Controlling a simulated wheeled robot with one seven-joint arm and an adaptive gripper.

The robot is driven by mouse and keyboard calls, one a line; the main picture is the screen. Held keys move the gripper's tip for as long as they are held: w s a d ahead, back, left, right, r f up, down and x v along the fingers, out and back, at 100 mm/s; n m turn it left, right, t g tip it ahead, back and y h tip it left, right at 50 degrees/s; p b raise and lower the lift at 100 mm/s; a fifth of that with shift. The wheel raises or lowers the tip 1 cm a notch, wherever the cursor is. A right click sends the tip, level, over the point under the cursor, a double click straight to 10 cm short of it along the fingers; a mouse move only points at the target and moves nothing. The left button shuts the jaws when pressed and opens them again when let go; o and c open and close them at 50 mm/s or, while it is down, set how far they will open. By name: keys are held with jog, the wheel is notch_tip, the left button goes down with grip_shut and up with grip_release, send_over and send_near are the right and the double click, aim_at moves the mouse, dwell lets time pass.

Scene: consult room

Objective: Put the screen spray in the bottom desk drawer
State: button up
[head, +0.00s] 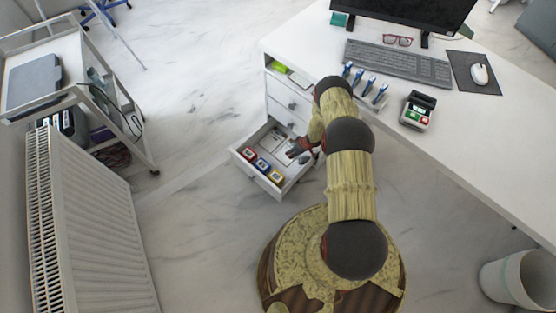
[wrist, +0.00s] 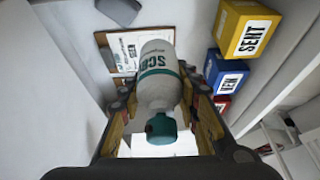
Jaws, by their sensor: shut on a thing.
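The screen spray (wrist: 157,85) is a white bottle with a teal band and a teal cap, lettering partly readable. My gripper (wrist: 160,98) is shut on it, a finger on each side, cap toward the wrist camera. In the head view my gripper (head: 300,150) is over the right part of the open bottom desk drawer (head: 254,177); the bottle is hard to make out there. The wrist view shows the bottle over the drawer's inside; I cannot tell whether it touches the floor of the drawer.
Small yellow (wrist: 247,28), blue (wrist: 226,76) and red (wrist: 220,103) boxes stand along one drawer side. A clipboard with paper (wrist: 125,48) and a grey item (wrist: 119,10) lie in it too. Closed drawers (head: 288,100) sit above. A radiator (head: 90,220) stands left, with clear floor between.

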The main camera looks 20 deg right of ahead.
jog(key=f+b, duration=0.1)
jog(key=f, duration=0.3)
jog(key=f+b, duration=0.1)
jog(key=f, duration=0.1)
jog(key=shift+s+f+b, duration=0.25)
jog(key=shift+f+b, duration=0.05)
jog(key=shift+f, duration=0.1)
jog(key=shift+f+b, duration=0.9)
jog(key=shift+f, duration=1.25)
jog(key=shift+d+r, duration=0.1)
jog(key=o, duration=1.2)
jog(key=shift+o, duration=0.2)
